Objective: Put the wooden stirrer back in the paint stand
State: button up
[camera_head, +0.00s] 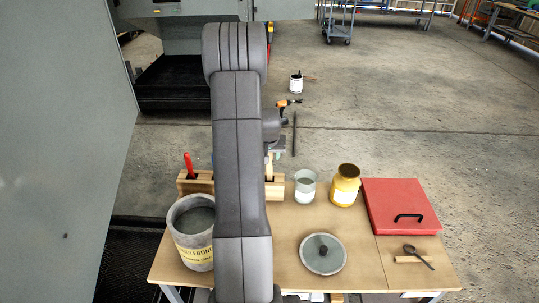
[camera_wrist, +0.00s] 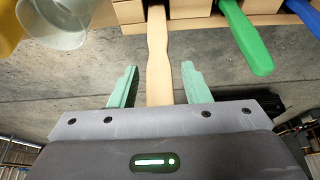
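The wooden stirrer (camera_wrist: 158,62) is a pale, flat stick in the wrist view. It runs from between my fingers up to the wooden paint stand (camera_wrist: 130,12), where it meets a gap between the blocks. How deep it sits there is out of view. My gripper (camera_wrist: 160,68) has its two green fingers spread on either side of the stirrer, with a clear gap on both sides. In the head view the stand (camera_head: 204,186) is at the table's back edge, partly hidden by my arm. A bit of pale wood stands up at its right end.
Green (camera_wrist: 245,38) and blue (camera_wrist: 304,14) handles stick out of the stand; a red handle (camera_head: 189,165) shows too. A grey bucket (camera_head: 193,240), a clear cup (camera_head: 305,187), a yellow jar (camera_head: 345,186), a round lid (camera_head: 323,254) and a red case (camera_head: 400,205) are on the table.

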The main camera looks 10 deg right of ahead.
jog(key=b+v, duration=0.1)
jog(key=v, duration=1.1)
jog(key=shift+r, duration=0.1)
